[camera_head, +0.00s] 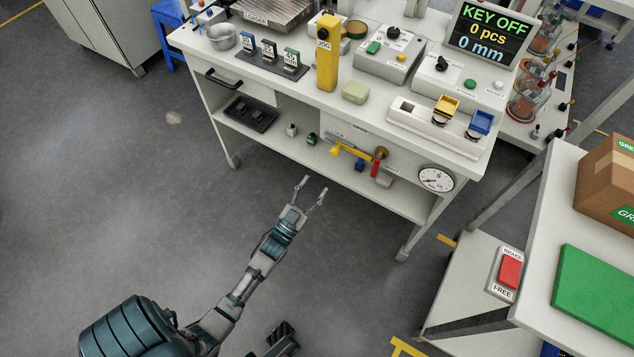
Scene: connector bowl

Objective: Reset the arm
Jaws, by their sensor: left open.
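My left gripper (311,190) is open and empty. Its arm comes in from the lower left and reaches up to the middle of the view. The fingers appear in front of the white workbench (240,134), over the floor and apart from the bench. A dark part at the bottom edge may be mine. My right gripper cannot be made out.
The bench carries a metal bowl (222,37), a yellow post (327,52), a display (482,34) reading KEY OFF, and blue and yellow bins. A white table (550,220) with a green mat and carton stands right. Floor (130,200) is clear left.

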